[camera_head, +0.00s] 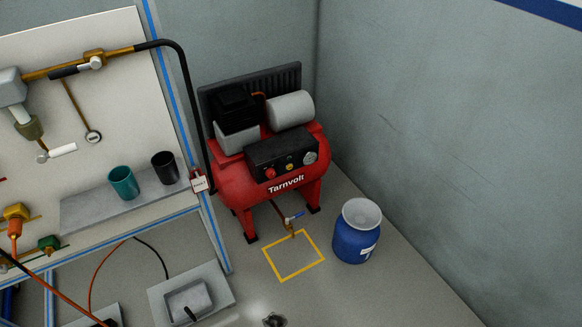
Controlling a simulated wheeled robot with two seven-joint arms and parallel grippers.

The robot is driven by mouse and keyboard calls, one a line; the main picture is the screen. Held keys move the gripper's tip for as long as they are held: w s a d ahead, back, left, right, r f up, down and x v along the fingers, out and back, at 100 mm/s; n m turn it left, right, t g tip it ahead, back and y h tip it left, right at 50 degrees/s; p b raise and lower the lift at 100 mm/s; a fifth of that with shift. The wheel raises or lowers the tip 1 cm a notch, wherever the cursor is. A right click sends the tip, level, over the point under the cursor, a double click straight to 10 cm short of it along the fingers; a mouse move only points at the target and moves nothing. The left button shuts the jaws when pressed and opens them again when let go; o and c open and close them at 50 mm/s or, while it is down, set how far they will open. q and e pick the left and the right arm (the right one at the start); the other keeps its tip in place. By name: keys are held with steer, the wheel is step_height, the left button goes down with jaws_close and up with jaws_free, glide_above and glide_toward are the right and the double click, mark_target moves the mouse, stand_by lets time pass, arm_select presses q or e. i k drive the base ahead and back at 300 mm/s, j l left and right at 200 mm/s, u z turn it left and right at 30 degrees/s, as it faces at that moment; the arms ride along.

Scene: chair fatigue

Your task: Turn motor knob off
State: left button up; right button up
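A red compressor (238,188) labelled "Tarnvolt" stands on the floor by the back wall. Its black control panel (262,160) faces front and carries a red knob (270,174), a small yellowish part (290,166) and a round gauge (310,157). I cannot tell which setting the red knob is at, as it is too small. A drain valve with a blue handle (294,216) hangs below the tank. Neither of my grippers shows in the head view.
A workbench panel (95,110) with brass pipework fills the left, with a teal cup (123,183) and a black cup (165,168) on its shelf. A blue barrel (354,242) stands right of a yellow floor square (294,277). A small dark object (275,320) shows at the bottom edge.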

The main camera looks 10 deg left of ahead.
mark_target(270, 173)
steer(key=i+l, duration=0.25)
steer(key=l, duration=0.15)
steer(key=i+l+u, duration=0.1)
steer(key=l, duration=0.25)
steer(key=i+l, duration=0.35)
steer(key=i+l+u, duration=0.1)
steer(key=l, duration=0.35)
steer(key=i, duration=0.1)
